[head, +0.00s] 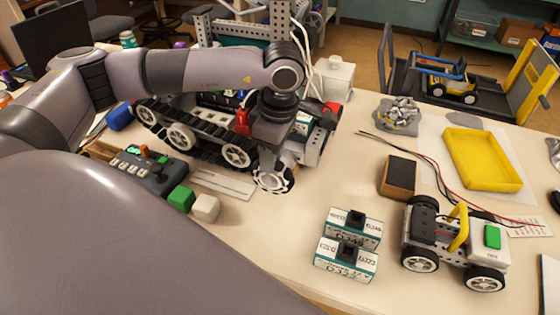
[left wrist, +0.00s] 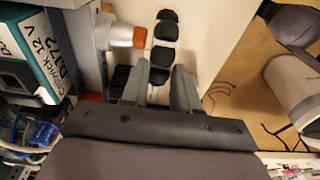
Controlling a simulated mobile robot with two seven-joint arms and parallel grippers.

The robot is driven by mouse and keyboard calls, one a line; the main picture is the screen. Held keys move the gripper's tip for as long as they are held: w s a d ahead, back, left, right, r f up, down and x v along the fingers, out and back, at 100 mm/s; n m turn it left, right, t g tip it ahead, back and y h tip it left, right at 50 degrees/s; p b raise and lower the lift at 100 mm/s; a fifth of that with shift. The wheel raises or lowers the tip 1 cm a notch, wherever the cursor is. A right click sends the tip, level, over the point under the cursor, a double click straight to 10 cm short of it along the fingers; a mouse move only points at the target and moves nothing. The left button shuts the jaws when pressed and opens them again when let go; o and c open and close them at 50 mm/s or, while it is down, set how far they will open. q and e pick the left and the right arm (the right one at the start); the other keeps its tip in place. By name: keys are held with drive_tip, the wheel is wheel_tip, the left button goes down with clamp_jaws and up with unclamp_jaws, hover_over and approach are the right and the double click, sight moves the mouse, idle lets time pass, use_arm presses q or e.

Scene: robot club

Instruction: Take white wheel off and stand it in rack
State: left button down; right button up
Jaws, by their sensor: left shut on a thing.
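The white wheel (head: 273,178), with black rollers around its rim, is at the front right corner of the tracked robot (head: 195,135). My left gripper (head: 277,150) reaches down to it from above. In the left wrist view, its fingers (left wrist: 165,88) are shut on the wheel, which shows edge-on as a row of black rollers (left wrist: 166,34). A white and orange cylinder (left wrist: 125,36) sits just beside the rollers. I cannot tell whether the wheel is still on its axle. I cannot identify the rack for certain. My right gripper is not in view.
Two battery boxes (head: 345,260) and a small wheeled vehicle (head: 460,245) stand at the front right. A black-topped block (head: 398,177), loose wires and a yellow tray (head: 482,160) lie behind. A control box (head: 147,170) and green and white cubes (head: 206,208) are left.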

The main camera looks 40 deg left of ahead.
use_arm(q)
drive_tip(key=shift+r+p, duration=1)
drive_tip(key=shift+r, duration=0.85)
drive_tip(key=shift+d, duration=0.1)
